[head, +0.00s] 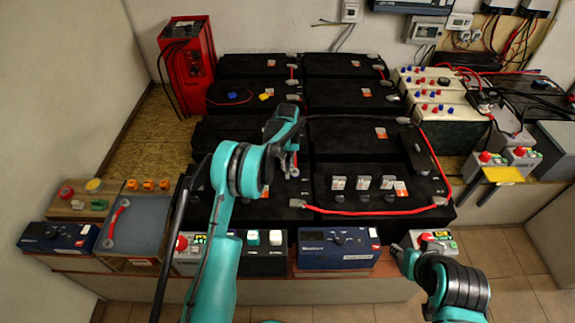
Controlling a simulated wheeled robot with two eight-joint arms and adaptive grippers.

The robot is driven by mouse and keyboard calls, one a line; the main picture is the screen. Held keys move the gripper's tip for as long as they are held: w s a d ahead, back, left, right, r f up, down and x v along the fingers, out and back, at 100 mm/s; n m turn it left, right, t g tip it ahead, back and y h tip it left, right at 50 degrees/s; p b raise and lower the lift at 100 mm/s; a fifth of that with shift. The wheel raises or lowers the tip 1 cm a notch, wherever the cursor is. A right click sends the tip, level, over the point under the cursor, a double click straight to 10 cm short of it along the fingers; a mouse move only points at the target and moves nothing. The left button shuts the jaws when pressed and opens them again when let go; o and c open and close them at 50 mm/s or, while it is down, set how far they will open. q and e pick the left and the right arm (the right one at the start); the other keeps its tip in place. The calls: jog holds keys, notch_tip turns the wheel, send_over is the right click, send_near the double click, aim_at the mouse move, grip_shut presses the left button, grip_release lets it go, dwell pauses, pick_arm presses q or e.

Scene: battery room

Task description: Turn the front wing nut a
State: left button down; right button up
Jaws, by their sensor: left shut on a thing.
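My left arm reaches over the front left black battery (262,208). Its gripper (292,172) points down at the top of this battery, near its back right part. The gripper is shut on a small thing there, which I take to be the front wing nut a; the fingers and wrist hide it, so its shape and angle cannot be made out. My right gripper (399,252) is low at the right, in front of the batteries and beside a small box with a red button (432,240). Its fingers are too small to judge.
A red cable (375,212) runs along the front right battery (335,205). Several small pale blocks (362,183) stand on it. A blue device (340,247) sits on the front ledge. A red charger (187,60) stands at the back left. A grey-blue tray (135,228) lies at left.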

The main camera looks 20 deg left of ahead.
aim_at(287, 167)
dwell(0.4)
pick_arm(q)
jog(key=c, duration=1.6)
grip_release()
jog(key=shift+r, duration=0.1)
notch_tip(287, 167, up, 12)
